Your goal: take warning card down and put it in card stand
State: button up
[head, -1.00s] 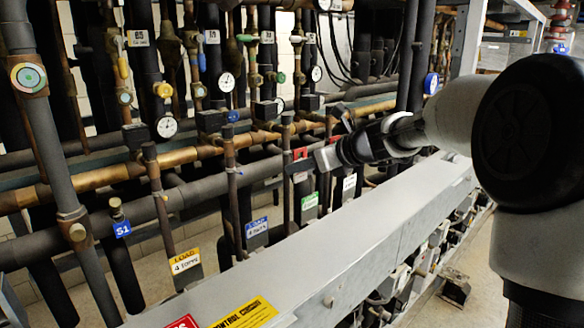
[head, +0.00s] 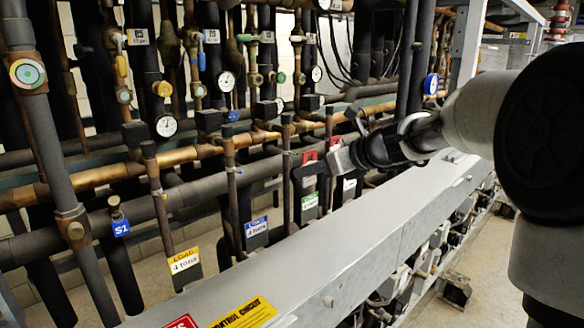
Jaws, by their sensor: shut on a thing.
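The warning card (head: 309,156) appears as a small red patch at the tip of my gripper, among the pipes near the middle of the head view. Most of it is hidden or too small to make out. My gripper (head: 318,165) reaches in from the right above the grey metal beam and is shut on the card. The fingers are dark and small here, and their exact hold is hard to see. I cannot make out a card stand in this view.
The long grey beam (head: 330,240) runs diagonally across the front, bearing red and yellow stickers (head: 245,312). Vertical pipes with gauges (head: 166,126) and valves stand close behind. Labels hang low, including a blue one (head: 256,226) and a green one (head: 310,201). Another red patch (head: 335,142) shows beside the gripper.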

aim_at(310, 178)
jog(key=shift+s+d+b, duration=0.4)
jog(key=shift+s+d, duration=1.1)
